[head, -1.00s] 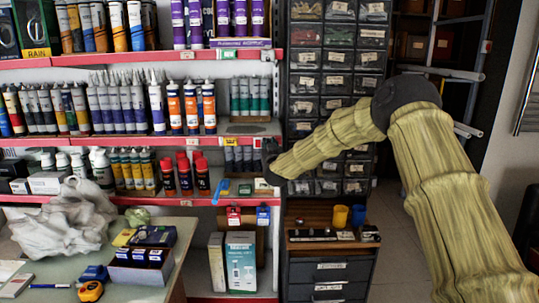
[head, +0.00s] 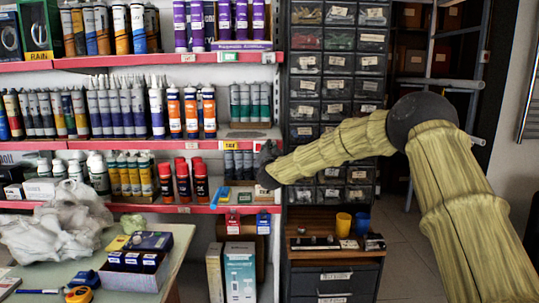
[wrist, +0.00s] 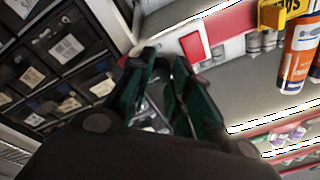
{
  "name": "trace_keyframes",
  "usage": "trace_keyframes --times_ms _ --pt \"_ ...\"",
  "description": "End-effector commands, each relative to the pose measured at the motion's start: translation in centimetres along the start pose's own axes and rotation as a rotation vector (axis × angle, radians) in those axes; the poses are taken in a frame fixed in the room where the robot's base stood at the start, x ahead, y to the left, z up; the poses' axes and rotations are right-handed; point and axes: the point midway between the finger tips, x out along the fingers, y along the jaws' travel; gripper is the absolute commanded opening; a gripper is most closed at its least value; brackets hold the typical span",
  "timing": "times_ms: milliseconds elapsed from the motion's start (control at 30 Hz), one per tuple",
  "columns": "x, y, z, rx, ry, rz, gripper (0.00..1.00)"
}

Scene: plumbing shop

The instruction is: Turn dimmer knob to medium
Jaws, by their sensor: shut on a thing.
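My gripper (head: 264,166) is at the end of the yellow-green arm, beside the right end of the shelving and left of the dark drawer cabinet. In the wrist view, its two dark fingers with green pads (wrist: 166,62) angle towards each other, with their tips near a pale shelf edge with a red label. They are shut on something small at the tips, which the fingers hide. I cannot make out the dimmer knob or its setting in either view.
Shelves (head: 110,147) of tubes and bottles fill the left. A dark small-parts drawer cabinet (head: 336,63) stands right of my gripper. Yellow (head: 343,222) and blue (head: 362,223) cups sit on a lower cabinet. A table (head: 178,245) is front left. Open floor lies right of the cabinets.

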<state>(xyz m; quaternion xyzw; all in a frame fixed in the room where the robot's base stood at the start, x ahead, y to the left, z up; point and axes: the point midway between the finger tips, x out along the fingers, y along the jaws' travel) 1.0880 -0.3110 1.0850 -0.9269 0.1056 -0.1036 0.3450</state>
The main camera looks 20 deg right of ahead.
Motion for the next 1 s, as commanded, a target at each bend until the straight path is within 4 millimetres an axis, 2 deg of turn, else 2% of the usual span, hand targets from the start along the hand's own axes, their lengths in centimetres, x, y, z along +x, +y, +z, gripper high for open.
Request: trace_keyframes --times_ms 667,700,800,1000 --pt "-0.01 0.05 0.02 0.06 0.005 0.006 0.0" --pt "-0.01 0.06 0.02 0.06 0.005 0.006 0.25" --pt "-0.01 0.05 0.02 0.06 0.005 0.006 0.43" --pt "-0.01 0.02 0.02 0.059 0.005 0.006 0.43"
